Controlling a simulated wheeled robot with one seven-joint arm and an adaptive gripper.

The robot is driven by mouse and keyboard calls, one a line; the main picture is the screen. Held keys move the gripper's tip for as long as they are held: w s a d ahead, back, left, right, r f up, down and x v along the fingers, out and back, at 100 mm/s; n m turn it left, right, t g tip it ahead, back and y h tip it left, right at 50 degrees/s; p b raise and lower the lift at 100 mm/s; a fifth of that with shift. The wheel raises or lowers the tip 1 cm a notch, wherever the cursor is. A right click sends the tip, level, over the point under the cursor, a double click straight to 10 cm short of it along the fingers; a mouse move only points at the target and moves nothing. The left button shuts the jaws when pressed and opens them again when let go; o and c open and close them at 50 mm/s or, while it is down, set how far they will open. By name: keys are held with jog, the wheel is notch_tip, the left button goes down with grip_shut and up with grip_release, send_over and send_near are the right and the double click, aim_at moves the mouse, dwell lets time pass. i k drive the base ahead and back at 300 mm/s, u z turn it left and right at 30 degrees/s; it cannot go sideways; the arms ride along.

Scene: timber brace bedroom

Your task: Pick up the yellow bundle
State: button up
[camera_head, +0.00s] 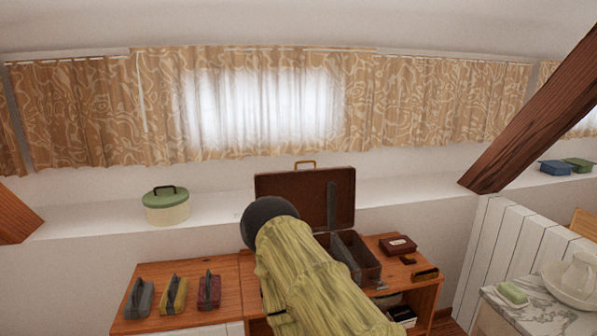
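The yellow bundle (174,296) lies on the wooden cabinet top at the lower left, with a dark piece along its upper side. It sits between a grey bundle (139,298) on its left and a dark red bundle (209,291) on its right, with small gaps between them. A large pale-yellow sleeved shape with a dark round end, which looks like my arm, rises in the middle foreground, to the right of the bundles. I cannot make out my gripper's fingers in this view.
An open brown case (313,192) stands behind the sleeved shape. A dark red box (397,245) lies to its right. A green-lidded tin (167,206) stands on the white ledge. A marble-topped stand (545,319) with a basin is at right. Bare wood surrounds the bundles.

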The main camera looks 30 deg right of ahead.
aim_at(173, 301)
jog(key=z, duration=0.5)
jog(key=k, duration=0.6)
jog(key=z, duration=0.65)
jog(key=i, duration=0.9)
jog(key=u, duration=1)
jog(key=i, duration=0.7)
jog(key=u, duration=0.75)
